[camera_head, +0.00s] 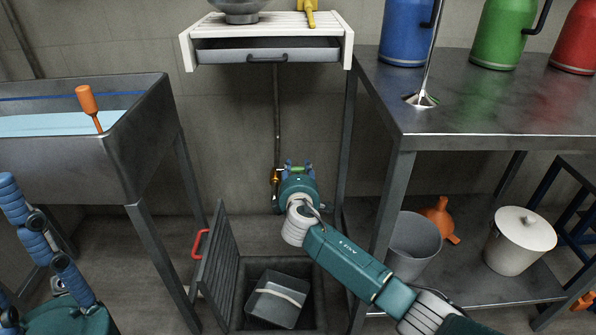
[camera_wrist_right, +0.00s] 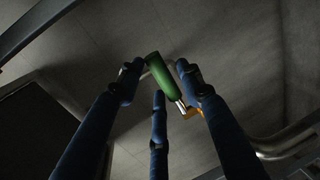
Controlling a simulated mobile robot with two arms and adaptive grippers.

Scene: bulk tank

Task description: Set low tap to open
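The low tap shows a brass body (camera_head: 275,176) on a thin wall pipe below the drawer shelf, with a green handle (camera_head: 297,169). In the right wrist view the green handle (camera_wrist_right: 166,80) lies between my fingertips, with the brass part (camera_wrist_right: 190,113) behind. My right gripper (camera_head: 298,168) is at the tap and partly hides it in the head view. Its blue fingers (camera_wrist_right: 158,75) are spread around the handle; I see no clear grip on it. My left gripper (camera_head: 35,240) is at the lower left, fingers extended and apart, empty.
A steel basin (camera_head: 140,130) stands left. A steel table (camera_head: 480,115) stands right, with a grey bucket (camera_head: 414,245) and white pot (camera_head: 519,240) on its lower shelf.

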